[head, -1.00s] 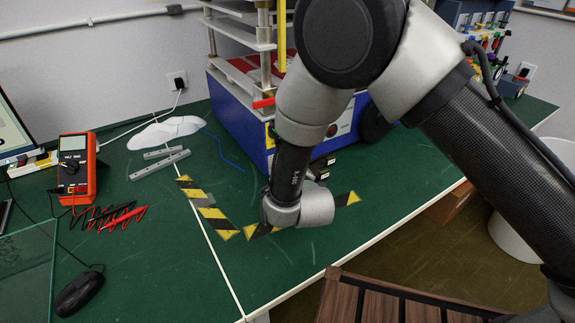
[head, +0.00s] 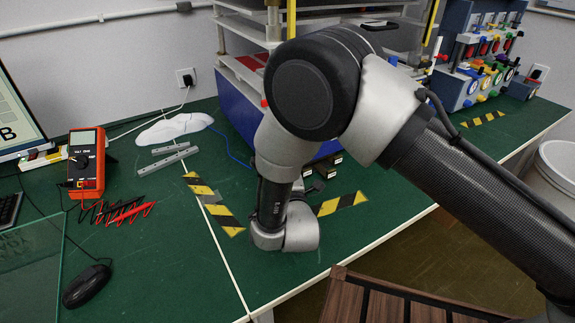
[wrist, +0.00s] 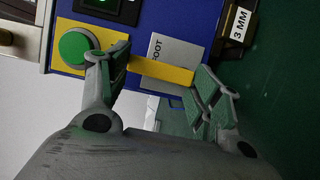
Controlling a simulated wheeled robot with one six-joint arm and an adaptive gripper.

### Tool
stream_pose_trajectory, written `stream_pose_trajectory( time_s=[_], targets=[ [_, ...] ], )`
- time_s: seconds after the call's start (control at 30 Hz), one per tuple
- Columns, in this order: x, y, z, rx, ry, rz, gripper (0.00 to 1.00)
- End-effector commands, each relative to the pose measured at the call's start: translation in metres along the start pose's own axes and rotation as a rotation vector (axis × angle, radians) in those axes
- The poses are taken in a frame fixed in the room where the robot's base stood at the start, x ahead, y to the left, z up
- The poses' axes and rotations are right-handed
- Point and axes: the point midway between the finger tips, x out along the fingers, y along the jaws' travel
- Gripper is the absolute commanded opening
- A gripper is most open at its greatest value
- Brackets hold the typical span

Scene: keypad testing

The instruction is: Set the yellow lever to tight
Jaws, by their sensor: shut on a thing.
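In the wrist view, a short yellow bar, which I take as the yellow lever (wrist: 162,71), lies between the two fingers of my gripper (wrist: 164,78), spanning from one to the other. The fingers are closed on its two ends. It sits in front of a blue panel (wrist: 196,22). A grey label reading partly "FOOT" (wrist: 172,58) is behind it. No "tight" mark is readable. In the head view my arm hides the gripper and the lever, beside the blue machine (head: 238,105).
A green round button (wrist: 74,46) on a yellow plate is close to the left finger. A "3 MM" block (wrist: 238,25) is at upper right. In the head view, yellow-black tape (head: 215,208) marks the green table (head: 140,265); an orange multimeter (head: 86,160) stands left.

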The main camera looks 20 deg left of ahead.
Motion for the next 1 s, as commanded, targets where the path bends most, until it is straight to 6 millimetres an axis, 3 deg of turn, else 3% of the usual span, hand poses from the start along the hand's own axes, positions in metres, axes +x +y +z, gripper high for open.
stream_pose_trajectory(
  time_s=[0.6,0.63,0.7,0.73,1.0],
  targets=[
    [-0.0010,-0.0017,-0.0020,-0.037,0.004,0.012,0.40],
    [-0.0010,-0.0017,-0.0020,-0.037,0.004,0.012,0.69],
    [-0.0010,-0.0016,-0.0019,-0.036,0.004,0.012,0.82],
    [-0.0009,-0.0016,-0.0018,-0.036,0.003,0.012,0.86],
    [-0.0005,-0.0010,-0.0013,-0.035,0.002,0.013,0.86]
  ],
)
